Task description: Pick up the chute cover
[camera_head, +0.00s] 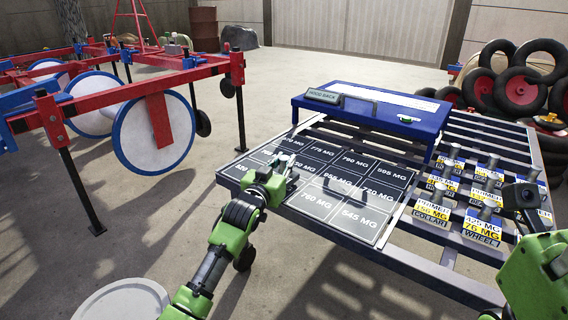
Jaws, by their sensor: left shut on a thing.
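My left gripper (287,162) is over the left part of the dark panel with white "MG" labels (336,203). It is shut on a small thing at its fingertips. That thing is mostly hidden by the fingers, and I cannot tell for sure whether it is the chute cover. My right gripper (522,196) is at the right edge, close to the labelled parts on the rack. Its fingers do not show clearly, so I cannot tell whether it is open or shut.
A blue tray table (372,110) stands at the back of the slatted metal rack (437,268). Several blue, white and yellow label cards (433,212) with metal parts stand on its right. A red planter frame (140,84) is at left, tyres (519,90) at back right.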

